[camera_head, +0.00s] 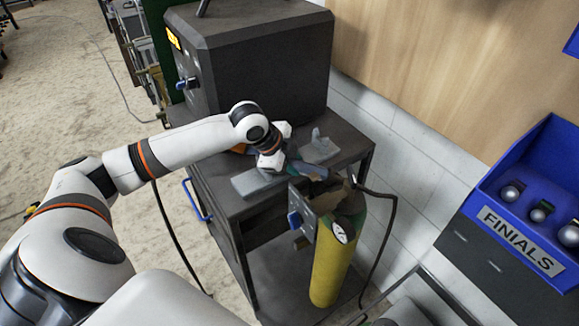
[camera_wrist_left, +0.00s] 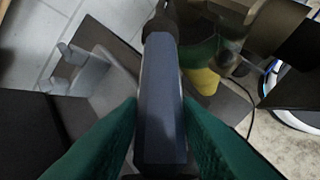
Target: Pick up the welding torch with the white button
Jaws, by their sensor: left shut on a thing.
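My left gripper (camera_head: 283,166) is over the top of a dark metal cart (camera_head: 225,203). In the left wrist view its two green fingers (camera_wrist_left: 160,115) are shut on a long blue-grey handle, which I take to be the welding torch (camera_wrist_left: 161,82). The torch (camera_head: 314,172) also shows in the head view, sticking out to the right of the fingers near the cart's edge. Its white button is not visible in either view. My right gripper is not in view.
Grey holders (camera_head: 320,148) stand on the cart top. A large dark machine (camera_head: 255,65) is behind them. A yellow gas cylinder (camera_head: 332,265) with a gauge stands at the cart's right end. A black cable (camera_head: 388,225) hangs there. A blue finials bin (camera_head: 530,180) is at right.

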